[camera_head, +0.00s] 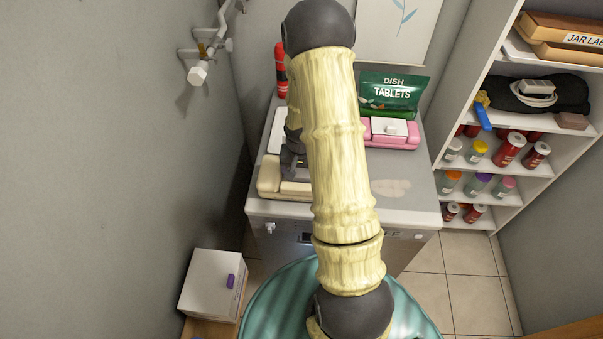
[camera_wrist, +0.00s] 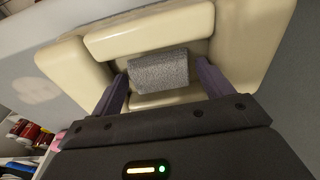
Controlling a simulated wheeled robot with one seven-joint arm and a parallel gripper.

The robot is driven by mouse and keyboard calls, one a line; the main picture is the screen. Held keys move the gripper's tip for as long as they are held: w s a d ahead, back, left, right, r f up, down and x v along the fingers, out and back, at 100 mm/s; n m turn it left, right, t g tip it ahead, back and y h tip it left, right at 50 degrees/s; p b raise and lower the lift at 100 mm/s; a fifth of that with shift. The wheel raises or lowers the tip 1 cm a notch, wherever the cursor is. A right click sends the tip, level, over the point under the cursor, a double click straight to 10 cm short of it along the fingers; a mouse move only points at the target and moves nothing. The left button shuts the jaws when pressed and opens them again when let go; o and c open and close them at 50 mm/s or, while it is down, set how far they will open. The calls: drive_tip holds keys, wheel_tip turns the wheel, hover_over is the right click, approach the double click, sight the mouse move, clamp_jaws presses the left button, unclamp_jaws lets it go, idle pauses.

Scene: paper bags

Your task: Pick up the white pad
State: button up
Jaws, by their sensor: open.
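A white, block-like pad (camera_head: 390,128) lies on a pink holder (camera_head: 378,140) on the appliance top, right of my arm in the head view. A cream holder (camera_head: 268,178) stands at the left front of the same top. It fills the wrist view (camera_wrist: 150,40), with a grey, rough-textured block (camera_wrist: 158,72) in its recess. My gripper (camera_wrist: 162,74) is open, with its fingers on either side of the grey block and gaps beside it. In the head view my gripper (camera_head: 294,170) is partly hidden by my arm, over the cream holder.
A green dish tablets pouch (camera_head: 393,94) stands behind the pink holder. A red bottle (camera_head: 281,72) is at the back left. A shelf (camera_head: 510,122) with jars is at the right. A pipe fitting (camera_head: 200,62) juts from the left wall.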

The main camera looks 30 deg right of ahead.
sight(301, 173)
idle(0.5)
drive_tip(key=c, duration=0.7)
wheel_tip(301, 173, up, 10)
drive_tip(key=shift+b, duration=0.7)
drive_tip(key=o, duration=0.3)
drive_tip(key=shift+c, duration=1.3)
drive_tip(key=shift+a, duration=0.1)
drive_tip(key=shift+f, duration=0.1)
